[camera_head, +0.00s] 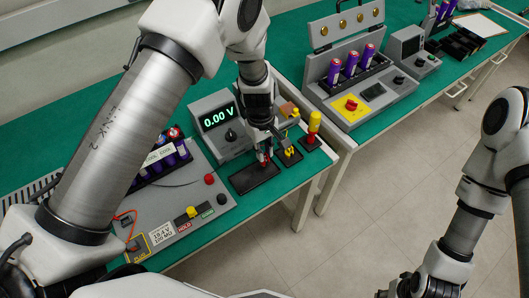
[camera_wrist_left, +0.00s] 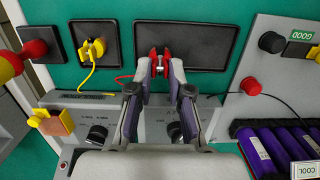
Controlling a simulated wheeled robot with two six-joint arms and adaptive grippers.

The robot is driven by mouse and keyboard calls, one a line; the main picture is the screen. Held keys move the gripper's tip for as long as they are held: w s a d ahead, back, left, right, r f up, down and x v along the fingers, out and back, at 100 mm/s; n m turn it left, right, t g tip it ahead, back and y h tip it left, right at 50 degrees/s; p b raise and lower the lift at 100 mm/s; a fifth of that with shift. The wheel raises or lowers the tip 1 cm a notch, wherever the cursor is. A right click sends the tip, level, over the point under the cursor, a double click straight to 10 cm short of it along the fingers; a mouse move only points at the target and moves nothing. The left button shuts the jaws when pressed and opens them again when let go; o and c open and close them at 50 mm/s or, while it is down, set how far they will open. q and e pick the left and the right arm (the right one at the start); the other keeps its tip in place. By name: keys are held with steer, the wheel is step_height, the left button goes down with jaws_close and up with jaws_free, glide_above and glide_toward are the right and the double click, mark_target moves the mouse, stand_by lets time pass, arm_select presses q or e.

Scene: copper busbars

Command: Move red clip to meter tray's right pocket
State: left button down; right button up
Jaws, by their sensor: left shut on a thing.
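My left gripper (camera_head: 263,157) points down at the long black tray (camera_head: 250,182) in front of the meter (camera_head: 220,122). In the left wrist view, my left gripper (camera_wrist_left: 160,70) is shut on the red clip (camera_wrist_left: 160,62). The clip is over the lower left part of the black tray (camera_wrist_left: 205,45) there. I cannot tell whether it touches the tray floor, and no pocket divider shows clearly. A red lead (camera_wrist_left: 124,78) runs left from the clip. My right gripper (camera_head: 395,291) is partly cut off at the bottom edge, its fingers unclear.
A yellow clip (camera_wrist_left: 94,48) sits on a small black pad next to the tray. A red and yellow post (camera_head: 313,125) stands beyond it. A panel with purple cells and a red knob (camera_head: 209,179) lies left of the tray. The table edge is close in front.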

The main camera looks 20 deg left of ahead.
mark_target(265, 153)
arm_select(q)
step_height(265, 153, down, 3)
steer(key=shift+d+f+p, duration=0.15)
steer(key=shift+f+p, duration=0.05)
steer(key=shift+p, duration=0.25)
steer(key=shift+f, duration=0.15)
steer(key=c, duration=1.1)
jaws_free()
steer(key=shift+r, duration=0.3)
steer(key=shift+w+a+r+b, duration=0.2)
steer(key=shift+r+b, duration=0.15)
steer(key=shift+r, duration=1.6)
steer(key=shift+w+a+r+b, duration=0.15)
steer(key=shift+r+b, duration=0.25)
steer(key=shift+r, duration=1.55)
steer(key=shift+w+a+r+b, duration=0.1)
steer(key=shift+a+r+b, duration=0.2)
steer(key=shift+r, duration=1.65)
